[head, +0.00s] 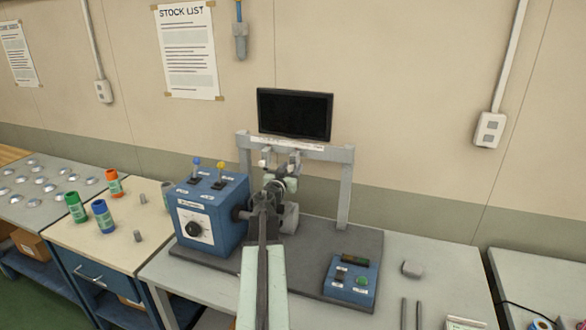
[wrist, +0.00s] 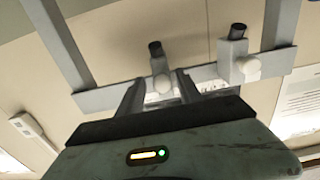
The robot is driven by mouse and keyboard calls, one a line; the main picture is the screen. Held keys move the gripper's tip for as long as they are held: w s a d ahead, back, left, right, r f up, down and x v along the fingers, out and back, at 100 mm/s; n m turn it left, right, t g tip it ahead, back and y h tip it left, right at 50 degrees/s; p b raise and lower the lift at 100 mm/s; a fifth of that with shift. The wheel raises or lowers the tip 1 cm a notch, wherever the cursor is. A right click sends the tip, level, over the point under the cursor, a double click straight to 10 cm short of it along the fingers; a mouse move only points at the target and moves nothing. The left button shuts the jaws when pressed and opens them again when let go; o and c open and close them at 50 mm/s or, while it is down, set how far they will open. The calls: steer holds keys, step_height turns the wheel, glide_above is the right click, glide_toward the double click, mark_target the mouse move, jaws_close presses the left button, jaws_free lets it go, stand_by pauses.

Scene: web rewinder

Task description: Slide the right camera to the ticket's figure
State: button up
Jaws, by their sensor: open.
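Two small cameras hang on the grey gantry bar (head: 320,152) in the head view. The right camera (head: 294,160) is partly hidden behind my gripper (head: 272,181); the left camera (head: 265,162) is close to its left. The wrist view looks inverted, so the right camera (wrist: 156,52) is on the left there, with a dark cylinder and a white knob (wrist: 161,84). My gripper (wrist: 160,83) is open, and the knob shows between its fingertips. I cannot tell whether they touch it. The other camera (wrist: 237,50) is to the right. No ticket figure is readable.
A blue control box (head: 211,212) with a dial and two levers stands left of my arm. A dark monitor (head: 295,114) is above the bar. A small blue panel (head: 351,281) with a green button is at the right. A card (head: 466,323) is cut off at the bottom edge.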

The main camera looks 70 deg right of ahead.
steer(key=a, duration=0.7)
steer(key=shift+a, duration=0.4)
steer(key=shift+w, duration=0.1)
